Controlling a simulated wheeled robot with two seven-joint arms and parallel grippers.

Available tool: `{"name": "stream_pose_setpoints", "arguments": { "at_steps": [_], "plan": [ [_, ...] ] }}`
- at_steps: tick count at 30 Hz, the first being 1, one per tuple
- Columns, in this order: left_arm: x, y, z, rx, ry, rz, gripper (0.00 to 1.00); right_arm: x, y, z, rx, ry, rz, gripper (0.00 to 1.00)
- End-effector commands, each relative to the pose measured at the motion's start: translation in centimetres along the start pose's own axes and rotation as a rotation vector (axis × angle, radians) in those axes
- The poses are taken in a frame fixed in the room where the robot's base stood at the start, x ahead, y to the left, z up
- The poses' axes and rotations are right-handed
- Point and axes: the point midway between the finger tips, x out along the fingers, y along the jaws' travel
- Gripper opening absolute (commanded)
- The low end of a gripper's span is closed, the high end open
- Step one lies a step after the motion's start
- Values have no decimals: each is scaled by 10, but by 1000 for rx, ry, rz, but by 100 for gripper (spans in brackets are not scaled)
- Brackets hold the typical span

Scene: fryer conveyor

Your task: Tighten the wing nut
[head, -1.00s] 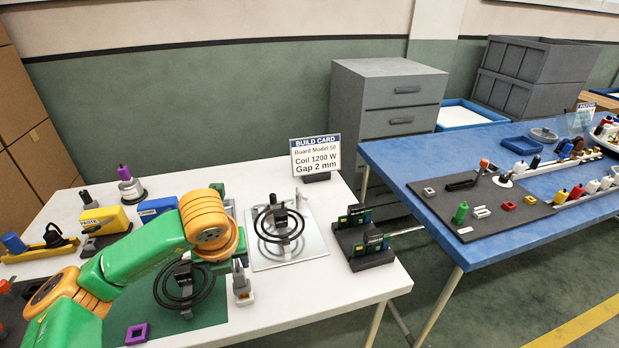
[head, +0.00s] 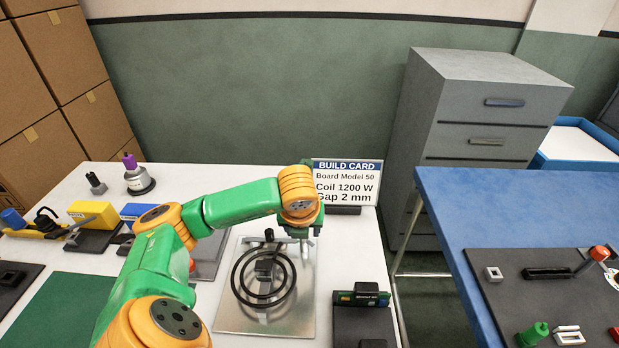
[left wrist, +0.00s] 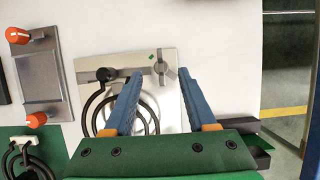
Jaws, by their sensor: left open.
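A silver plate (head: 232,318) lies on the white table with a black ring coil (head: 236,272) on its fixture. In the left wrist view a grey bar with a small round grey piece (left wrist: 160,67), which looks like the wing nut, crosses the plate (left wrist: 172,112) beside the coil. My left gripper (head: 303,241) is over the far right part of the plate. In the left wrist view its blue fingers (left wrist: 160,76) are open, with the grey piece between their tips and nothing held. I cannot tell if they touch it. The nut is hidden in the head view. My right gripper is out of view.
The build card (head: 346,182) stands close behind my gripper. A black fixture with a green board (head: 362,298) stands right of the plate. A second coil (left wrist: 32,165) is on the green mat (left wrist: 60,150). The blue table (head: 440,195) and grey drawers (head: 480,120) are to the right.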

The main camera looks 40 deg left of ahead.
Motion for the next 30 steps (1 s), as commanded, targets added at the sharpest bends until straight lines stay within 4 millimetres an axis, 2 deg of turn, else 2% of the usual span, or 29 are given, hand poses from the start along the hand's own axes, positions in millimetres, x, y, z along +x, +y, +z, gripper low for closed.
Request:
{"name": "stream_pose_setpoints", "arguments": {
  "at_steps": [5, 12, 14, 18, 19, 30],
  "plan": [
    [22, 0, 0, 0, 2, 1, 57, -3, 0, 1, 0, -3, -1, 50],
    [25, 0, 0, 1, 0, -1, 57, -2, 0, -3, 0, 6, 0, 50],
    [25, 0, 0, 1, 0, -1, 43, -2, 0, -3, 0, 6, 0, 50],
    [25, 0, 0, 1, 0, -1, 6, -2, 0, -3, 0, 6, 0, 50],
    [25, 0, 0, 1, 0, 0, 0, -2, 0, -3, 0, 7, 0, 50],
    [27, 0, 0, 31, -2, -13, 0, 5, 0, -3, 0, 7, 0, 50]
  ]
}}
